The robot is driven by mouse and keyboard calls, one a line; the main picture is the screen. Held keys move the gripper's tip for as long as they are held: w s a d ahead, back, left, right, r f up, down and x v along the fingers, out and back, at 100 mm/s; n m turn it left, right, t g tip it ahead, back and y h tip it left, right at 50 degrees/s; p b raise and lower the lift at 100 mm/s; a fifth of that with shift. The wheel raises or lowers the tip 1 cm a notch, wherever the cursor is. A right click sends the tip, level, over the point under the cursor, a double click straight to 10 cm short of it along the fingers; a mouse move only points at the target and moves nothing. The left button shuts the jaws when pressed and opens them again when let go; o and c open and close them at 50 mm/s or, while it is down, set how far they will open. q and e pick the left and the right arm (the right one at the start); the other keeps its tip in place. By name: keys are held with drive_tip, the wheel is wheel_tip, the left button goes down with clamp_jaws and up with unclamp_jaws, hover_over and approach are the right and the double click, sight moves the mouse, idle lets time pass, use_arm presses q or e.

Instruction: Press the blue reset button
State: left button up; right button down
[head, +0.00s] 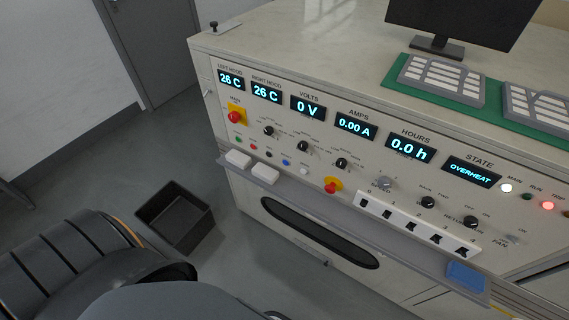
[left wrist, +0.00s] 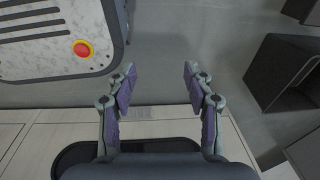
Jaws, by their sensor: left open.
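The blue reset button (head: 286,162) is a small round button on the sloped front panel of the test bench (head: 300,30) in the head view. It sits in a row with green, red, dark and pale buttons, above the ledge. My left gripper (left wrist: 159,82) shows only in the left wrist view. Its two purple-padded fingers are spread apart with nothing between them, over grey floor and a pale cabinet surface. The blue button is not visible in that view. My right gripper is in neither view.
Two red knobs on yellow plates (head: 235,116) (head: 332,186) flank the button row. Rotary knobs sit above it. A white switch strip (head: 418,224) is to the right. White blocks (head: 238,158) rest on the ledge. A black bin (head: 175,216) stands on the floor. The state display reads OVERHEAT.

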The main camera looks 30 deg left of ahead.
use_arm(q)
clamp_jaws()
drive_tip(key=shift+a, duration=0.1)
idle(1.2)
